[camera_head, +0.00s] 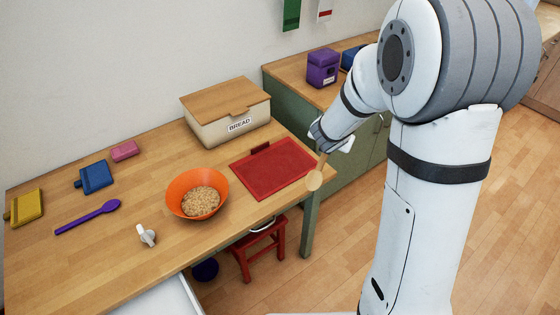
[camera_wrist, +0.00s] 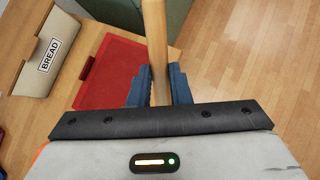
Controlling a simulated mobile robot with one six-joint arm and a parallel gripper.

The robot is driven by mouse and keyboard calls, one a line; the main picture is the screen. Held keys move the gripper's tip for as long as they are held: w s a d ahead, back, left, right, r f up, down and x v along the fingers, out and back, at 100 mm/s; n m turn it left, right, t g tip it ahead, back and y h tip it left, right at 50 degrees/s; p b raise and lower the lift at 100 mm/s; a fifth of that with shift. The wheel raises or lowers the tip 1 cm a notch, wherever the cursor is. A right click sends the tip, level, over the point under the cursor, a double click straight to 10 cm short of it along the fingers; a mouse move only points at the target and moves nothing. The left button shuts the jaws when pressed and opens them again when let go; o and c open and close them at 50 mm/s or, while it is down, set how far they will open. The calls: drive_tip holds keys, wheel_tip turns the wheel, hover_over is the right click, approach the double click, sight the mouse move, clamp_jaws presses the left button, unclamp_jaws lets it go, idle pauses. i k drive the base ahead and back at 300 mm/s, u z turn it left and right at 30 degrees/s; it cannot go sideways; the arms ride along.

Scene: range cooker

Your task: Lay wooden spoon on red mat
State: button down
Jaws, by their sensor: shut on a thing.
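The wooden spoon (camera_head: 316,176) is held by my gripper (camera_head: 327,147), its round bowl hanging down at the right edge of the table. In the wrist view its light handle (camera_wrist: 155,40) passes between the two blue fingers of my gripper (camera_wrist: 158,85), which are shut on it. The red mat (camera_head: 272,170) lies flat on the table, to the left of the spoon and apart from it in the head view. The red mat also shows left of the fingers in the wrist view (camera_wrist: 106,80). A small dark red block-like piece sits at its back edge.
A bread box (camera_head: 228,118) stands behind the mat. An orange bowl (camera_head: 185,182) of grain-like pieces is left of it. A purple spoon (camera_head: 88,217) and a white knob-like item (camera_head: 146,235) lie further left. A red stool (camera_head: 260,248) stands below the table edge.

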sight(278, 164)
drive_tip(key=i, duration=0.9)
drive_tip(key=u, duration=0.05)
